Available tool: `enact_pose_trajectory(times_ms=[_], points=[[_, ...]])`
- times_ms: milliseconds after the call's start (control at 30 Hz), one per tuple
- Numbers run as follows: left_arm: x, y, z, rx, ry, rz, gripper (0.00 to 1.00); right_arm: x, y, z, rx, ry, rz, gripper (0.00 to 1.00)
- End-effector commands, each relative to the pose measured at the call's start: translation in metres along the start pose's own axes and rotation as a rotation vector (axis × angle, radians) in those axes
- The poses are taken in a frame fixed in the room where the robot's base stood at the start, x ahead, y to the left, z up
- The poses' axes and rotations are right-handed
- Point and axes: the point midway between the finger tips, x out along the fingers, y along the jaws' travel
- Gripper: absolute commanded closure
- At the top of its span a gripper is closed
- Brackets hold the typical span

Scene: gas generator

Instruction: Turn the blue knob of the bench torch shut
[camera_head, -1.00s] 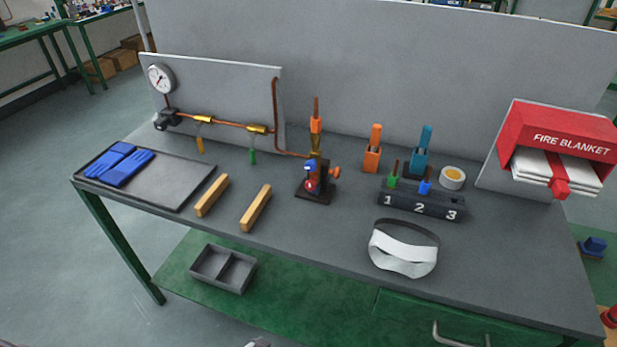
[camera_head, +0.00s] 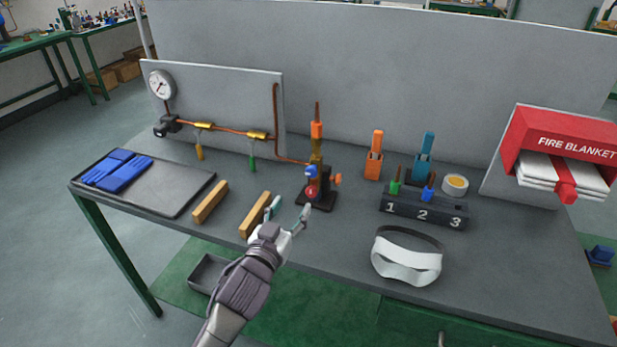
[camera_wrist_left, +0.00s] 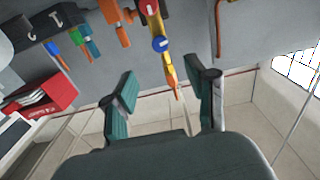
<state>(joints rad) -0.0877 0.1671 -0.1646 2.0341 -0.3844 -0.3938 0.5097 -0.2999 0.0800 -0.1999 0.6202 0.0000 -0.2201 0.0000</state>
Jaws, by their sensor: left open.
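The bench torch (camera_head: 317,146) stands upright on a dark base near the middle of the bench. Its blue knob (camera_head: 311,171) faces the front, above a red round part (camera_head: 311,191); an orange knob (camera_head: 337,180) sticks out to the right. My left gripper (camera_head: 288,212) is open and empty, in front of the torch and a little to its left, apart from the knob. In the left wrist view the torch appears inverted, with the blue knob (camera_wrist_left: 160,43) beyond the gap between the open fingers (camera_wrist_left: 164,90). My right gripper is not in view.
Two wooden bars (camera_head: 210,202) lie left of the torch, the nearer one close to my left gripper. A tray (camera_head: 177,187) with blue gloves is at the left. A numbered block (camera_head: 400,207) and white goggles (camera_head: 405,262) are at the right. A copper pipe (camera_head: 277,115) runs behind.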

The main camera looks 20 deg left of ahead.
Motion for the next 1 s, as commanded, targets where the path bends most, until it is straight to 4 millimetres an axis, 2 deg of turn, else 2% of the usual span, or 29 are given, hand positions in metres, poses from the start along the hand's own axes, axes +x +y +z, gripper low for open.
enact_pose_trajectory(times_ms=[300, 500, 700, 1000], points=[[0.069, 0.0, -0.003, 0.003, 0.0, -0.001, 0.43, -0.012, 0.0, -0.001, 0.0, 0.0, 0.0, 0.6], [0.102, 0.0, -0.001, 0.002, -0.001, -0.001, 0.43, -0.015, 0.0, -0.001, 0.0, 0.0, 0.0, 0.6], [0.116, 0.0, 0.001, 0.001, -0.003, 0.0, 0.43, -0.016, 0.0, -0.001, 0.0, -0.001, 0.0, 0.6], [0.118, 0.0, 0.001, 0.001, -0.002, 0.0, 0.43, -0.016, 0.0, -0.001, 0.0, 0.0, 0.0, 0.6]])
